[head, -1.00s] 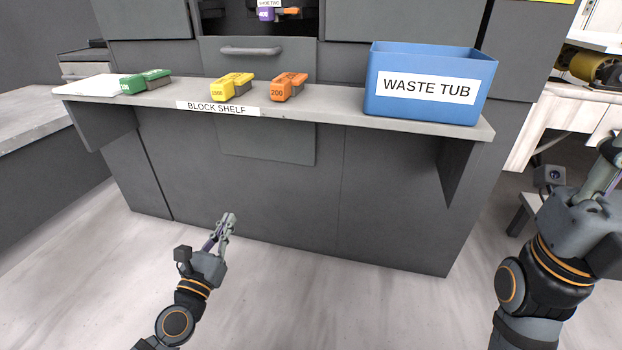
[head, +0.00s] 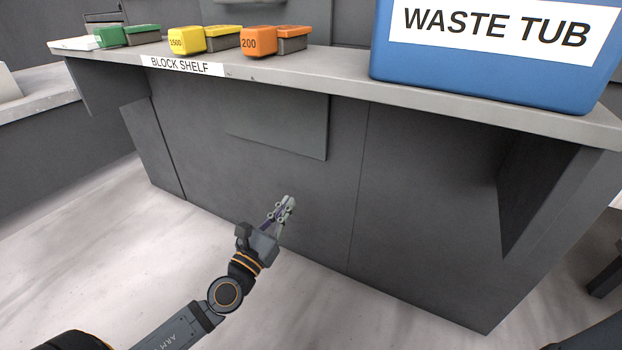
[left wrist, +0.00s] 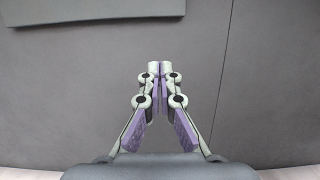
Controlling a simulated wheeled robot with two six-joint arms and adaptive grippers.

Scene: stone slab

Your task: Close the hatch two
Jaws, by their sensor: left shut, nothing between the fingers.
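No label reading hatch two shows in the current views. A flat grey panel (head: 280,125) is set on the cabinet front below the shelf, and its lower edge also shows at the top left of the left wrist view (left wrist: 90,10). I cannot tell whether it belongs to a hatch. My left gripper (head: 288,203) is low in front of the cabinet, below and apart from that panel. Its fingers are together and empty in the left wrist view (left wrist: 160,68). My right gripper is out of view.
The block shelf (head: 330,68) juts out above my left gripper. It bears green (head: 110,37), yellow (head: 187,40) and orange (head: 258,42) blocks and a blue waste tub (head: 480,75). A shelf bracket (head: 540,185) stands at right. The floor (head: 330,310) before the cabinet is clear.

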